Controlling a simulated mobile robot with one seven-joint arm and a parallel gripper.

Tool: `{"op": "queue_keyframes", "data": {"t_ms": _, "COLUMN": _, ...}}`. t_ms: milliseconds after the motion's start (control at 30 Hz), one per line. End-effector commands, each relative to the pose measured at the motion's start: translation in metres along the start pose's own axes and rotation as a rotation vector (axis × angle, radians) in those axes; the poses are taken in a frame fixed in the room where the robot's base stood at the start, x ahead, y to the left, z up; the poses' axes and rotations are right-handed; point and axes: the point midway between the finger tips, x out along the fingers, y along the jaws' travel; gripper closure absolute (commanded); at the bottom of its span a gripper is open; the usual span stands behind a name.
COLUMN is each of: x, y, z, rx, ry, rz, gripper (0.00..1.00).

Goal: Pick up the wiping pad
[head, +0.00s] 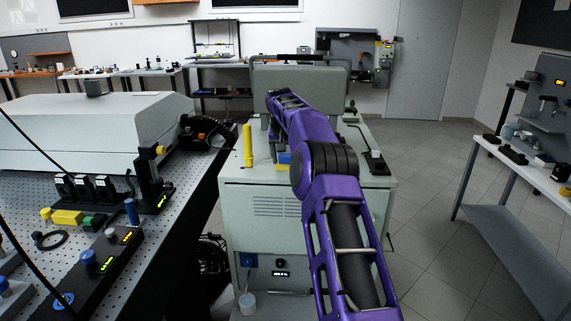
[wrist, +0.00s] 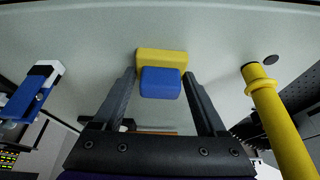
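The wiping pad, a blue block on a yellow layer, shows in the wrist view (wrist: 161,82) between the fingertips of my gripper (wrist: 158,74). The fingers are apart, one on each side of the pad, with narrow gaps at the blue part. I cannot tell how deep the fingertips reach around it. In the head view the pad (head: 284,158) is a small blue and yellow patch on top of the pale grey cabinet (head: 245,174), partly hidden by my purple arm. My gripper is hidden behind the arm there.
A yellow post (head: 248,146) stands on the cabinet left of the pad; it also shows at right in the wrist view (wrist: 280,120). A black device (head: 376,164) lies on the cabinet's right side. An optics bench (head: 85,190) with several parts is at left.

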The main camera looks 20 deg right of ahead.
Motion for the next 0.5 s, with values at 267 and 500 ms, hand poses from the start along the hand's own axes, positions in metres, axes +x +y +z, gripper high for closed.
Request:
{"op": "queue_keyframes", "data": {"t_ms": 267, "x": -0.0004, "y": 0.0002, "z": -0.0001, "rx": 0.0, "ry": 0.0, "rz": 0.0, "gripper": 0.81}}
{"op": "queue_keyframes", "data": {"t_ms": 500, "x": -0.0047, "y": 0.0001, "z": -0.0021, "rx": 0.0, "ry": 0.001, "rz": 0.0, "gripper": 0.81}}
